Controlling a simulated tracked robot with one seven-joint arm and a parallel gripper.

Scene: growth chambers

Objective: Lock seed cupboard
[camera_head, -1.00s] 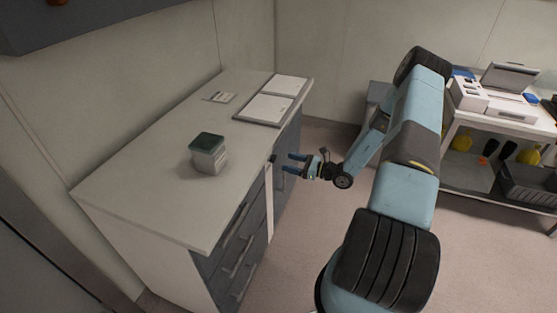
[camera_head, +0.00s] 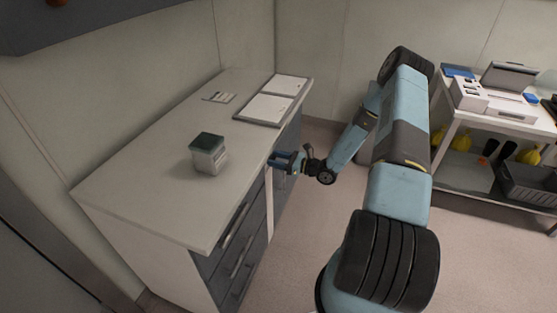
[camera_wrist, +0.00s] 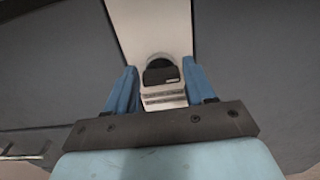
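The seed cupboard (camera_head: 288,140) is the dark-fronted unit under the pale counter. In the wrist view a pale upright strip (camera_wrist: 152,25) runs between dark grey fronts. A round lock with a dark, flat key or tab (camera_wrist: 162,74) sits on this strip. A small plate with lettering (camera_wrist: 163,96), too blurred to read, shows just below it. My gripper (camera_head: 276,160) is at the cupboard front, just under the counter edge. In the wrist view its blue fingers (camera_wrist: 160,88) are apart, one on each side of the lock, with gaps to the dark tab.
A green-lidded box (camera_head: 209,153) stands on the counter (camera_head: 150,190). Flat trays or sheets (camera_head: 264,109) and a small card (camera_head: 219,97) lie farther back. Drawers with bar handles (camera_head: 237,240) are nearer. A trolley (camera_head: 470,172) with equipment stands at the right. Floor between is clear.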

